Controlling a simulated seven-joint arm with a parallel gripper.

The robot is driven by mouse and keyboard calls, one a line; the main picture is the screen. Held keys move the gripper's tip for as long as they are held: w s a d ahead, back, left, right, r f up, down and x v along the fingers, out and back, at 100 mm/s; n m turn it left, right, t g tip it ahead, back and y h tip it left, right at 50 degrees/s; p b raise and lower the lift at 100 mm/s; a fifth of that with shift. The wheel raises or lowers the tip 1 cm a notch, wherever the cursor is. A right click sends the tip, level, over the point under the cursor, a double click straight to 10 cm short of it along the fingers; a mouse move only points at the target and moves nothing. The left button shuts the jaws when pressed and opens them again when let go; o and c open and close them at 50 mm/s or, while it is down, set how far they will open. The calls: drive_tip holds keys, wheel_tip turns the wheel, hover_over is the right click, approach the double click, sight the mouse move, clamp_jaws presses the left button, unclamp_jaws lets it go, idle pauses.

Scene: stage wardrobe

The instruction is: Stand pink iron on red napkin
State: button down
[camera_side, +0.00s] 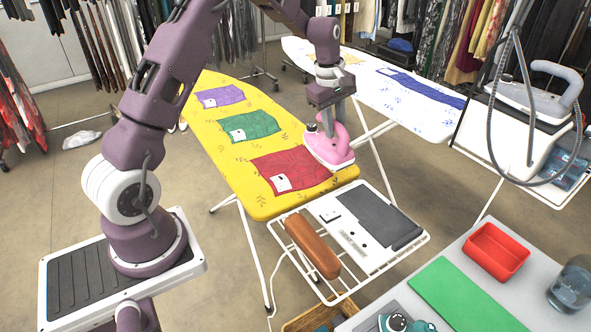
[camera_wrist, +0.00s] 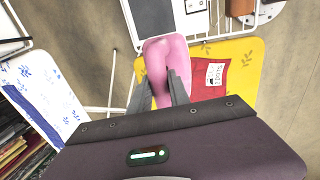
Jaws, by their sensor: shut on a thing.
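The pink iron (camera_side: 328,150) is in my gripper (camera_side: 329,112), which is shut on its handle. In the side view the iron is at the right edge of the red napkin (camera_side: 290,171), near the end of the yellow ironing board; whether it touches the board I cannot tell. In the wrist view the pink iron (camera_wrist: 164,55) shows between the two fingers of my gripper (camera_wrist: 158,88). Part of the red napkin (camera_wrist: 208,76), with a white label, shows to the right of the iron there. The iron hides part of the napkin.
The yellow board (camera_side: 262,205) also bears a green napkin (camera_side: 248,126) and a purple napkin (camera_side: 219,96). A wire rest (camera_side: 408,254) with a grey pad (camera_side: 372,217) and a brown roll (camera_side: 312,246) adjoins its near end. A white board (camera_side: 372,88) stands behind. A grey iron (camera_side: 535,95) stands at right.

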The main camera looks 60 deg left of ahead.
drive_tip(key=s+a, duration=0.4)
drive_tip(key=a, duration=0.4)
wheel_tip(320, 180, down, 10)
drive_tip(key=shift+s+a, duration=0.25)
drive_tip(key=shift+a, duration=0.05)
drive_tip(key=shift+f, duration=0.15)
drive_tip(key=shift+s+f, duration=0.15)
drive_tip(key=shift+f, duration=0.45)
drive_tip(key=c, duration=1.5)
unclamp_jaws()
drive_tip(key=shift+o, duration=1.3)
